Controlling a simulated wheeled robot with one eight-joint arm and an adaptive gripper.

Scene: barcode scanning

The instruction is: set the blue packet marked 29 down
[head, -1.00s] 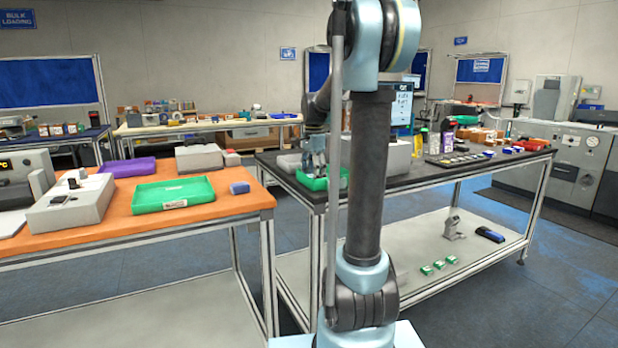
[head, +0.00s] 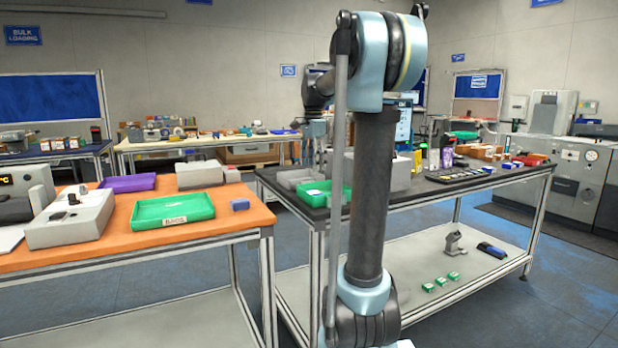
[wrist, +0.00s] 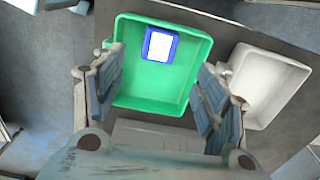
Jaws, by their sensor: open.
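A blue packet with a white label (wrist: 160,45) lies flat inside the green tray (wrist: 150,97), near one wall, in the wrist view. Its number cannot be read. The same green tray (head: 328,203) stands at the near left end of the dark table in the head view, partly behind my arm. My gripper (wrist: 162,68) is open and empty, its fingers spread wide over the tray and apart from the packet. In the head view my gripper (head: 315,150) hangs above the tray.
A light grey bin (wrist: 286,72) sits beside the green tray. On the dark table (head: 415,193) are a grey box and several small items towards the right.

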